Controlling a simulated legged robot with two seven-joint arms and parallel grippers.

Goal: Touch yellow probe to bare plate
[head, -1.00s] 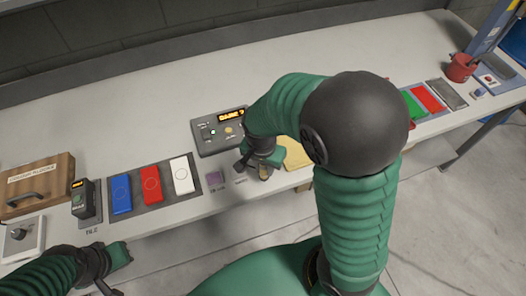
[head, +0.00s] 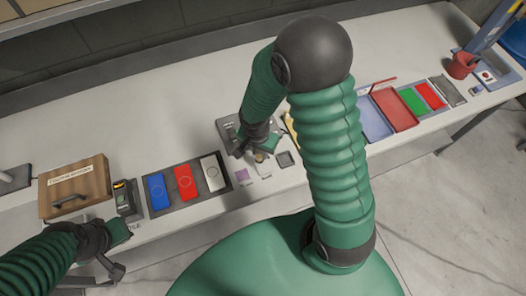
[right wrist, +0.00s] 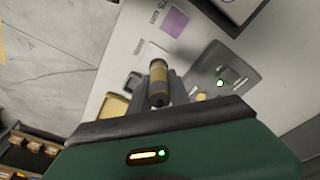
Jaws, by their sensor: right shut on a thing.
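My right gripper (head: 257,153) is shut on a short cylindrical probe with a yellow-tan band (right wrist: 158,82), held over the bench between a purple square and a dark square holder. In the head view the probe is mostly hidden by the hand. A pale grey plate (head: 212,172), which looks bare, lies beside a red plate (head: 184,182) and a blue plate (head: 157,191) in a dark tray (head: 228,178), left of the gripper and apart from it. My left gripper (head: 112,264) is at the bench's front edge at left; its finger gap is unclear.
The purple square (head: 240,174) and dark holder (head: 285,159) lie near the gripper. A grey meter box (right wrist: 222,75) with a green light is behind it. A handheld meter (head: 124,196) and wooden box (head: 74,187) stand left. Trays and coloured plates lie right.

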